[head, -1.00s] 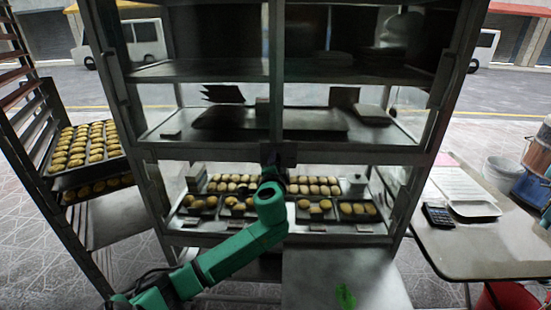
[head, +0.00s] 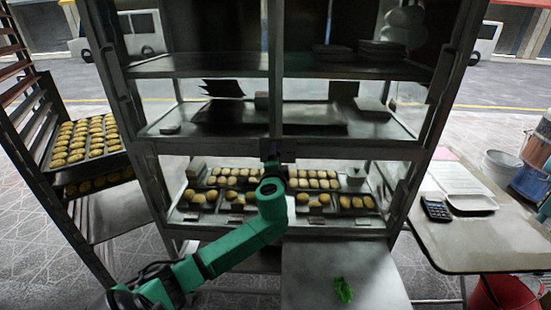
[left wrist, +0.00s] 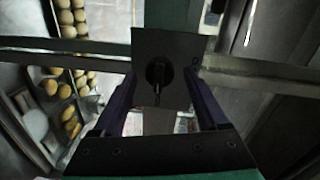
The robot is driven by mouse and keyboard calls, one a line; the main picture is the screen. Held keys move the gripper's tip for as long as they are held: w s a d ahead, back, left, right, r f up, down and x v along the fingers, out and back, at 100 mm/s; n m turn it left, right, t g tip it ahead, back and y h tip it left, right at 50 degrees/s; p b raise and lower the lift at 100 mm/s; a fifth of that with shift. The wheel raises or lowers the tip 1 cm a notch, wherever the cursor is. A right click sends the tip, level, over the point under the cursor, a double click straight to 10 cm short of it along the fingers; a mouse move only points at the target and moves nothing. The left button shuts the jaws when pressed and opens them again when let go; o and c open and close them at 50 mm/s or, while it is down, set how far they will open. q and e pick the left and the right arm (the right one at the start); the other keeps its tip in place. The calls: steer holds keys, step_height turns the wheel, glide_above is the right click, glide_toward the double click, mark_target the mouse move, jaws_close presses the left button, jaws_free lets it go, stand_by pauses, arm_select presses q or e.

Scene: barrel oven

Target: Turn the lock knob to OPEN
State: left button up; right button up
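The lock knob (left wrist: 157,74) is a dark round knob with a narrow grip, on a flat grey lock plate (left wrist: 160,46) in the left wrist view. My left gripper (left wrist: 160,82) is open, with one dark purple finger on each side of the knob. Both fingers appear apart from it. In the head view my left gripper (head: 272,168) is in front of the dark lock plate (head: 289,152) on the cabinet's middle post. The knob is hidden there, and its marking is unreadable.
A glass-fronted metal cabinet (head: 276,100) holds trays of buns behind the lock. A tray rack (head: 30,140) stands at left. A table (head: 470,240) with a calculator (head: 436,210) stands at right. A low metal surface (head: 335,265) carries a small green item (head: 343,290).

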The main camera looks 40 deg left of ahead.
arm_select(q)
steer(key=b+v, duration=0.2)
steer(key=v, duration=1.2)
steer(key=shift+s+d, duration=0.15)
steer(key=shift+s, duration=0.1)
